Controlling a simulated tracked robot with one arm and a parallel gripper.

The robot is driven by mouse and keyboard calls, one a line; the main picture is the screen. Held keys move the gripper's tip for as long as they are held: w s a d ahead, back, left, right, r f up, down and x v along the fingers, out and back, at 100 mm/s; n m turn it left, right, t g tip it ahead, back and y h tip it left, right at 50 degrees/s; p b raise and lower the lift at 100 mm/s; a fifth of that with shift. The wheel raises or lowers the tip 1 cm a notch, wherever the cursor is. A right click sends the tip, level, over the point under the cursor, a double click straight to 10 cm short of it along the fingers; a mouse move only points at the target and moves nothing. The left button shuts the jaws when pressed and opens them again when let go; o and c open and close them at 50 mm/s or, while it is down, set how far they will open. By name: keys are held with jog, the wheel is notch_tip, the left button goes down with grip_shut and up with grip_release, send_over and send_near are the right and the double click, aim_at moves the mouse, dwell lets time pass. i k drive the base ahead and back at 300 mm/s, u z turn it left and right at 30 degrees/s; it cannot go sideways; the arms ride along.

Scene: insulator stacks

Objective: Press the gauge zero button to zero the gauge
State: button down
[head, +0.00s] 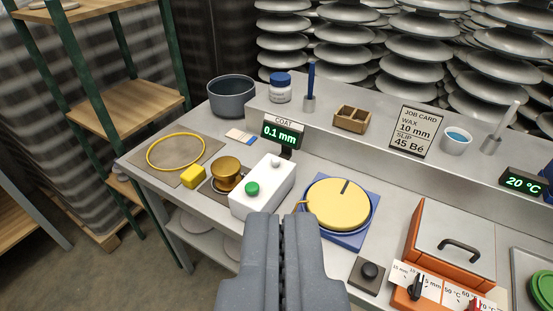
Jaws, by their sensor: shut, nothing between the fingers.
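A white box (262,186) stands on the bench near the middle of the view. It has a green round button (252,188) at its front and a small pale round button (276,161) towards its back. I see no label that says which is the gauge zero button. A display (283,133) marked COAT stands behind the box and reads 0.1 mm in green. My gripper (284,216) is shut and empty. In the picture its fingertips are just below the box, and I cannot tell whether they touch anything.
Left of the box are a brass pot (227,173), a yellow block (193,177) and a yellow ring (175,152). Right are a yellow disc (339,207), a black knob (369,271) and an orange-sided box (452,245). A raised shelf holds cups and a job card (413,133).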

aim_at(275, 161)
jog(key=u, duration=0.55)
jog(key=k, duration=1.35)
jog(key=u, duration=0.55)
jog(key=i, duration=1)
jog(key=z, duration=0.45)
jog(key=i, duration=1.2)
jog(key=z, duration=0.5)
